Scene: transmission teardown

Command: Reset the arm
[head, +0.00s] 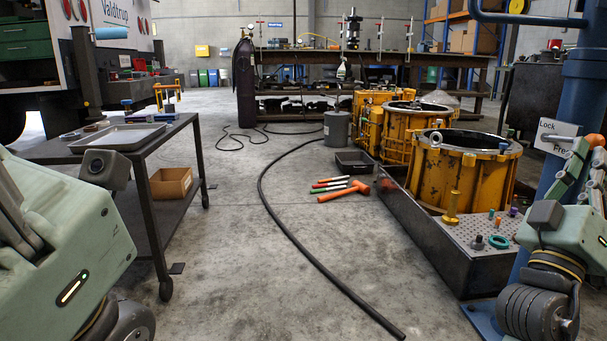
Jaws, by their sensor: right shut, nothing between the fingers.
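My right gripper (588,146) is at the right edge, in front of the blue post. Its fingers point up, and it is shut and empty. My right arm's pale green link and dark joint show below it. My left arm fills the lower left corner as a large pale green link with a dark joint. My left gripper is out of the picture.
A blue post (586,95) with a "Lock/Free" sign (557,137) stands close on the right. Yellow housings (462,172) stand in and behind a dark metal tray (425,225). A dark cart (150,145) is on the left. Orange-handled tools and a black hose lie on the floor between.

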